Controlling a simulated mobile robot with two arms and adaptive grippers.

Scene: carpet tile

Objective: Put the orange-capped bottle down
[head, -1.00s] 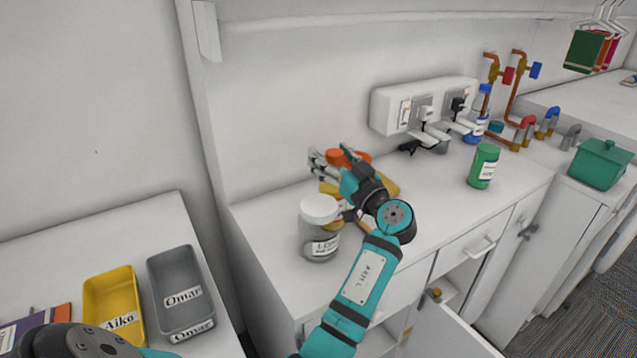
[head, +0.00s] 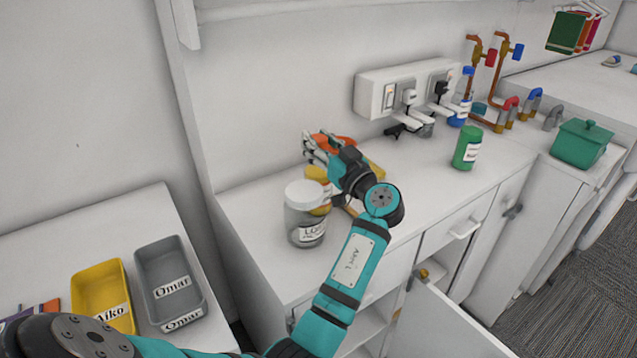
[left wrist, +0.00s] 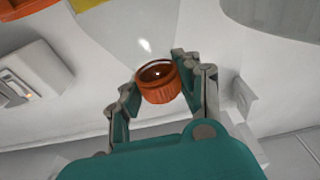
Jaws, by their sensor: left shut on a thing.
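The orange cap (left wrist: 158,84) of the bottle sits between the two fingers of my left gripper (left wrist: 160,88) in the left wrist view. The gripper is shut on it. A pale, see-through shape (left wrist: 138,40) widening away from the cap looks like the bottle's body; its outline is faint. In the head view my left gripper (head: 318,148) is over the back of the white counter (head: 420,190), behind the white-lidded jar. The bottle cannot be made out there, and whether it touches the counter cannot be told. My right gripper is not in view.
The jar (head: 306,222) stands close in front of my gripper. Orange (head: 335,141) and yellow (head: 375,171) things lie beside it. A socket box (head: 380,95) is on the wall behind. A green bottle (head: 467,149) stands to the right, with clear counter between.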

